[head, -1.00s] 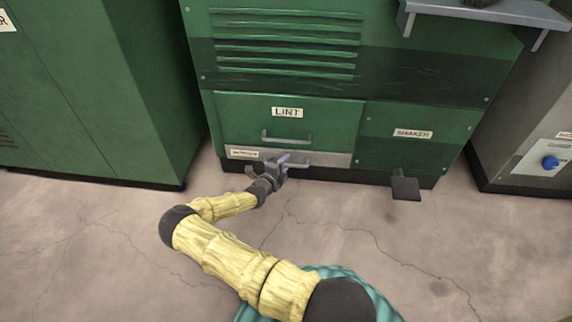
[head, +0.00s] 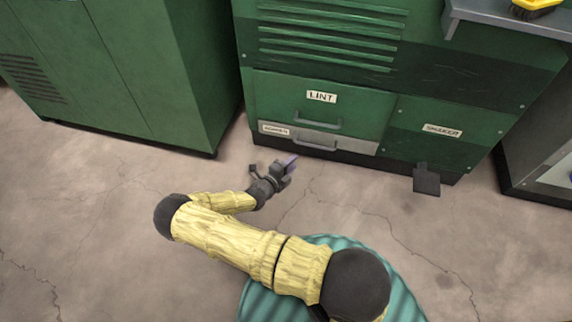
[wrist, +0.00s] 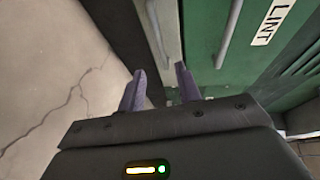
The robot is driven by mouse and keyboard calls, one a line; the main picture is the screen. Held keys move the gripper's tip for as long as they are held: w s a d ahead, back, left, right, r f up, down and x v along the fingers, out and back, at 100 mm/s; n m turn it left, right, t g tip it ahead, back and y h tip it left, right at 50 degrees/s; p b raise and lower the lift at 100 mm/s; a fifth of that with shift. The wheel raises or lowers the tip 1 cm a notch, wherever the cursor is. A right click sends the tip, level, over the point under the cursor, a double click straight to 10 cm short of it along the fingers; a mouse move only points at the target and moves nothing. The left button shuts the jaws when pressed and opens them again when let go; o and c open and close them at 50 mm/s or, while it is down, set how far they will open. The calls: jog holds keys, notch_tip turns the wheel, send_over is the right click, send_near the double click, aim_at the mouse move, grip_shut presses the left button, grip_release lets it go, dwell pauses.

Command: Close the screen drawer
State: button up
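The screen drawer (head: 350,143) is the low grey front with a small label and a bar handle (head: 316,144), under the green LINT drawer (head: 360,105). Its front looks about flush with the green machine around it. In the wrist view the grey drawer front (wrist: 168,32) runs up from behind my fingers. My gripper (head: 291,162) is in front of the drawer, a little below and left of its handle, apart from it. In the wrist view its two purple fingers (wrist: 160,85) are spread with nothing between them.
A black pedal-like plate (head: 426,182) sticks out low at the machine's right. A green cabinet (head: 150,80) stands at the left. A grey shelf (head: 490,22) juts out at upper right. The cracked concrete floor (head: 90,200) in front is clear.

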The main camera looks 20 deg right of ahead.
jog(key=shift+p+v, duration=0.3)
jog(key=shift+v, duration=1.3)
jog(key=s+a+r+n+g+y+p, duration=0.2)
jog(key=s+r+n+y+p, duration=0.3)
jog(key=r+n, duration=0.8)
jog(key=s+a+r+n+g+y+p, duration=0.15)
jog(key=s+r+n+y+p, duration=0.4)
jog(key=r, duration=1.25)
jog(key=s+a+r+n+g+y+p, duration=0.25)
jog(key=s+r+n+p, duration=0.25)
jog(key=s+r+n, duration=0.75)
jog(key=w+r+m+p, duration=0.1)
jog(key=w+r+p, duration=0.1)
jog(key=r+p, duration=1.6)
jog(key=w+r+m+p, duration=0.1)
jog(key=w+r+p, duration=0.1)
jog(key=r+p, duration=1.7)
notch_tip(320, 180, up, 5)
jog(key=shift+w+d+f+m+p, duration=0.1)
jog(key=shift+w+d+m+p, duration=0.2)
jog(key=shift+w+d, duration=0.1)
